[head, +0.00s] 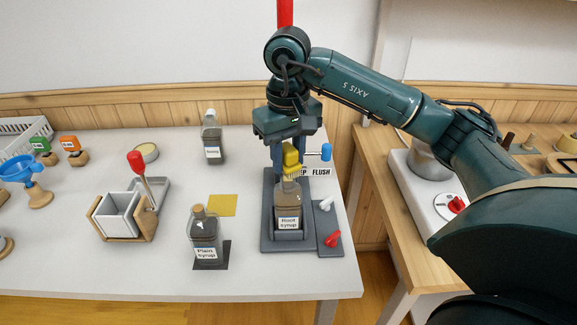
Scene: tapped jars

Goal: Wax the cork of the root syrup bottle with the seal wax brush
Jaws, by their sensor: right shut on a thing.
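The brush's bristles are right over the bottle's neck. The bottle's cork is hidden or not clear there, so I cannot tell whether they touch. My left gripper is not in view.
The plain syrup bottle (205,242) stands to the left, near a yellow square (222,205). Another bottle (212,142) is behind. A wooden holder (120,228) with a grey box and a red-handled tool (136,162) is further left.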

